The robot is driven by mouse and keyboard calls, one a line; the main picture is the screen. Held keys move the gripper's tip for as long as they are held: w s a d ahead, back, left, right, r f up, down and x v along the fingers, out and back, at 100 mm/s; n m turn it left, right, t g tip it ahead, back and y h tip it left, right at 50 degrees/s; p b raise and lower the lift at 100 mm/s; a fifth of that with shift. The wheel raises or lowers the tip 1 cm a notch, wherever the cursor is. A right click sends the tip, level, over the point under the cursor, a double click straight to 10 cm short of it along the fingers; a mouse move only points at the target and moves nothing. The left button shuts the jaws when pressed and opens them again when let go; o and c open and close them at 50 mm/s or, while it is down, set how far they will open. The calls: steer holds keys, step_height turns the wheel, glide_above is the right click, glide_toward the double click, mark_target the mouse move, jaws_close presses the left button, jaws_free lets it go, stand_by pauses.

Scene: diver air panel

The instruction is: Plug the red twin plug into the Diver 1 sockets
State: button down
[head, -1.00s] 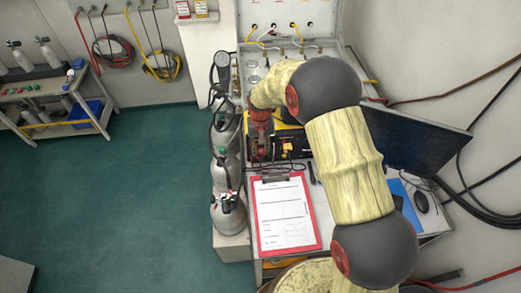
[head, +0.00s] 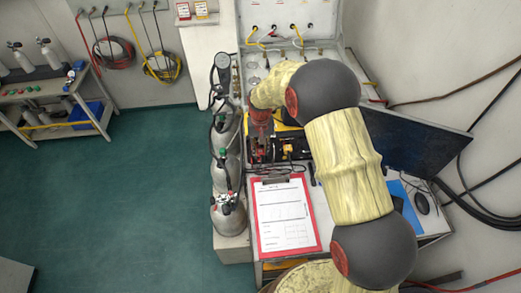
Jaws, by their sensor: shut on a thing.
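My gripper (head: 258,150) points down over the diver air panel, below the red wrist part. It is small and dark in the head view, and my own arm covers much of the panel around it. It is shut on a reddish thing that looks like the red twin plug, but its outline blends with the gripper. The Diver 1 sockets cannot be told apart here. A yellow plug-like piece (head: 288,151) shows on the dark front part of the panel, just right of my gripper.
Grey cylinders (head: 227,172) with black hoses stand close on the left. A red clipboard (head: 257,222) with paper lies on the desk in front. A dark monitor (head: 415,145) stands to the right, behind my arm. Open green floor (head: 110,200) lies far left.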

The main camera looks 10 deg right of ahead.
steer(key=shift+w+r, duration=0.1)
steer(key=shift+w, duration=0.3)
stand_by(0.7)
steer(key=c, duration=1.4)
jaws_free()
step_height(320, 180, up, 12)
steer(key=shift+f, duration=0.1)
steer(key=s+d+r+t+b, duration=0.2)
steer(key=s+d+b, duration=0.2)
steer(key=s, duration=0.7)
steer(key=s+d+r+t+b, duration=0.1)
steer(key=s+d+b, duration=0.3)
steer(key=s, duration=0.7)
steer(key=s+d+r+t+b, duration=0.2)
steer(key=s+d+r+b, duration=0.2)
steer(key=s, duration=0.7)
steer(key=shift+s+t+b, duration=0.2)
steer(key=shift+t+b, duration=0.1)
steer(key=shift+b, duration=0.6)
